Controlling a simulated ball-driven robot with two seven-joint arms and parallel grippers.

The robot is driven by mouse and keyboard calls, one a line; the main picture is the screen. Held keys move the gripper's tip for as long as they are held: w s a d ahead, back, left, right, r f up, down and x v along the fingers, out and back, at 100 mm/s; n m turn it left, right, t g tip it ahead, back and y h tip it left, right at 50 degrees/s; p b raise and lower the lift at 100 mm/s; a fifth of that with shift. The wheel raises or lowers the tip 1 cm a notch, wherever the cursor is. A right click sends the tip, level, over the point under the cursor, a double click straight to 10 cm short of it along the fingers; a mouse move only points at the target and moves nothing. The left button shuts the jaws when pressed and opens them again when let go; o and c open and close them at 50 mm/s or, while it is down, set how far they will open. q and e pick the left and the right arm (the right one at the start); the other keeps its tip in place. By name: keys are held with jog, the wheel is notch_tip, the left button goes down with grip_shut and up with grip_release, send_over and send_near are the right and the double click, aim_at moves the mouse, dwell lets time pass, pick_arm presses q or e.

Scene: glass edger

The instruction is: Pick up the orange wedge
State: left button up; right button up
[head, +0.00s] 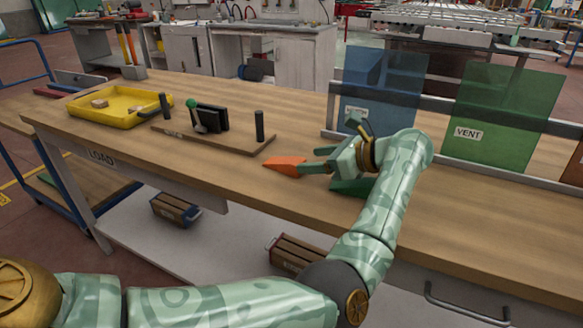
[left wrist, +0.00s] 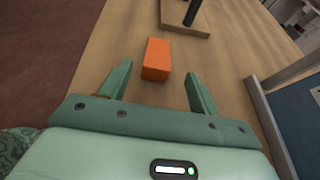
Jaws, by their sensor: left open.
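The orange wedge (head: 285,166) lies on the wooden bench top (head: 470,215), near its front edge. My left gripper (head: 305,168) reaches in from the right side of the head view, its fingers pointing left at the wedge. In the left wrist view the wedge (left wrist: 157,60) is just ahead of the fingertips, roughly centred between the two open fingers (left wrist: 158,80). The gripper is open and holds nothing. A dark green block (head: 350,187) lies under the gripper, partly hidden by it. My right gripper is not in view.
A wooden fixture board (head: 225,146) with black posts and a green-knobbed lever stands left of the wedge. A yellow tray (head: 110,118) lies farther left. Blue (head: 378,90) and green (head: 500,115) glass panels stand in a rack at the back right. The right front bench top is clear.

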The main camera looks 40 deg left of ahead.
aim_at(296, 160)
pick_arm(q)
jog(key=x, duration=0.2)
jog(key=shift+a+f, duration=0.1)
jog(key=shift+a, duration=0.15)
jog(key=b+x, duration=0.1)
jog(key=x, duration=0.3)
jog(key=shift+s+a+f+b, duration=0.1)
jog(key=shift+s+a+b, duration=0.1)
jog(key=shift+s+b, duration=0.1)
jog(key=shift+a+f, duration=0.1)
jog(key=shift+a, duration=0.4)
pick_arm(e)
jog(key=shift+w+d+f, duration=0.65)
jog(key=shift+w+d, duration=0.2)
pick_arm(q)
jog(key=c, duration=1)
jog(key=shift+c, duration=0.5)
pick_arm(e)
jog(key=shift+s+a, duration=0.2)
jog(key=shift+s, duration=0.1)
